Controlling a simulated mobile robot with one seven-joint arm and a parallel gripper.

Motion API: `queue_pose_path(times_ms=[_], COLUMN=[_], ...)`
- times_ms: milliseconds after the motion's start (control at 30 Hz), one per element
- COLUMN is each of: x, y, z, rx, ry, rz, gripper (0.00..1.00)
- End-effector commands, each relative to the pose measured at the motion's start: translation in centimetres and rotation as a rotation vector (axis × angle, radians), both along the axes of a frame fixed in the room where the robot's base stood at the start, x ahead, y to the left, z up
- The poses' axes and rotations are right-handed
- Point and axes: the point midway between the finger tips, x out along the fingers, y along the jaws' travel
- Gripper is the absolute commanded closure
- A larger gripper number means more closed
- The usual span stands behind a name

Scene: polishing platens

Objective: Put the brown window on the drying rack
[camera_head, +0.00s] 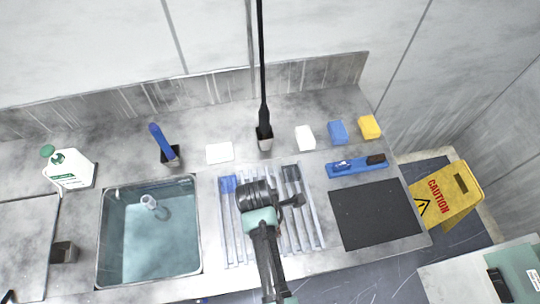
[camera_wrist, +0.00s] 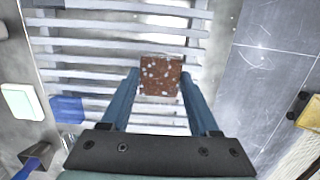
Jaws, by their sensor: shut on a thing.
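The brown window is a small square, speckled pale piece (camera_wrist: 160,75) between my fingertips in the wrist view. My gripper (camera_wrist: 160,84) is shut on it from both sides. The drying rack, with pale parallel slats (camera_wrist: 110,51), lies under the piece and the fingers. I cannot tell whether the piece touches the slats. In the head view the rack (camera_head: 312,228) stands right of the sink, and my wrist covers its middle. The brown window is hidden there behind my wrist.
Left is a water-filled sink (camera_head: 105,252); right are a black mat (camera_head: 376,214) and a blue tray (camera_head: 357,168). A tall black pole (camera_head: 263,80) stands behind.

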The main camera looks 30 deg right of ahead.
Motion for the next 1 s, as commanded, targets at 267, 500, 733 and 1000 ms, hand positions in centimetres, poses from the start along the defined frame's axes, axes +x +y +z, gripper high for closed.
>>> queue_pose_path(times_ms=[267, 500, 733, 1000], x=[0.0, 0.0, 0.0, 0.0], y=[0.0, 0.0, 0.0, 0.0], z=[-3.2, -3.3, -3.7, -3.6], rx=[0.0, 0.0, 0.0, 0.0], ry=[0.0, -0.001, 0.0, 0.0], rz=[0.0, 0.0, 0.0, 0.0], gripper=[1.0, 1.0, 0.28, 0.08])
